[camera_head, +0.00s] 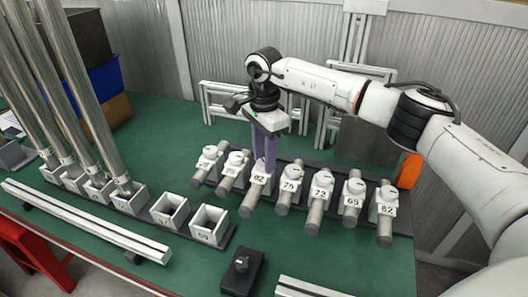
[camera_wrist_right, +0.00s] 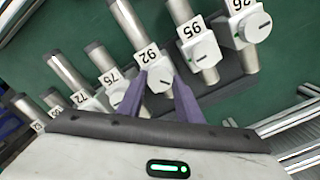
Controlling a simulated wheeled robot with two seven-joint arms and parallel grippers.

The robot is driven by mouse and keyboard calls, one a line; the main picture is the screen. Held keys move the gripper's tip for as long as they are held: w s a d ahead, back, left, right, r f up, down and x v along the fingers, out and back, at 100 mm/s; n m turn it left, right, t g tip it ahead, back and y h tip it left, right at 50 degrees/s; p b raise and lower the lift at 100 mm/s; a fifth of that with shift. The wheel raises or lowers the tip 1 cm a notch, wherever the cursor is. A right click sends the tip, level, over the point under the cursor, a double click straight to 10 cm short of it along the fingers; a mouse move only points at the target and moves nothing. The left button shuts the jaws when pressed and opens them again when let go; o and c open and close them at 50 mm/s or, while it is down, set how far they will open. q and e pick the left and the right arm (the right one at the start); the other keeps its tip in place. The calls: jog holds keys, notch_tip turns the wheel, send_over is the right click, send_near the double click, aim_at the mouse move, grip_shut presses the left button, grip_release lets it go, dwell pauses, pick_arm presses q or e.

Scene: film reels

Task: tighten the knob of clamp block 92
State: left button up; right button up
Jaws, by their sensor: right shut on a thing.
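Clamp block 92 (camera_head: 257,179) is a white block with a number label, fixed around a grey bar on the dark rack. In the right wrist view, block 92 (camera_wrist_right: 150,57) shows its label, with its round white knob (camera_wrist_right: 159,80) just below. My right gripper (camera_head: 264,168) points down at block 92 from above. In the wrist view, its purple fingers (camera_wrist_right: 158,92) stand on either side of the knob and are shut on it. My left gripper is not in view.
Clamp blocks 95 (camera_wrist_right: 194,35) and 75 (camera_head: 290,184) stand close on either side, with several others along the rack. Empty sockets (camera_head: 208,223) and tall metal tubes (camera_head: 95,85) are at the left.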

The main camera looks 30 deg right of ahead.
jog(key=m+p, duration=0.1)
jog(key=m, duration=0.3)
jog(key=shift+r+m, duration=0.1)
jog(key=shift+m, duration=0.2)
jog(key=m+p, duration=0.1)
jog(key=m, duration=0.2)
jog(key=shift+m, duration=0.4)
jog(key=m+p, duration=0.2)
jog(key=m, duration=0.3)
jog(key=m+p, duration=0.2)
jog(key=m, duration=0.4)
jog(key=shift+m, duration=0.4)
pick_arm(q)
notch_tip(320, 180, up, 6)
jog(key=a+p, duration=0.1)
jog(key=p, duration=0.1)
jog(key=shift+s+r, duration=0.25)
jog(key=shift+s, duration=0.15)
pick_arm(e)
jog(key=m, duration=0.5)
jog(key=shift+m, duration=0.4)
jog(key=o, duration=1)
jog(key=shift+o, duration=0.2)
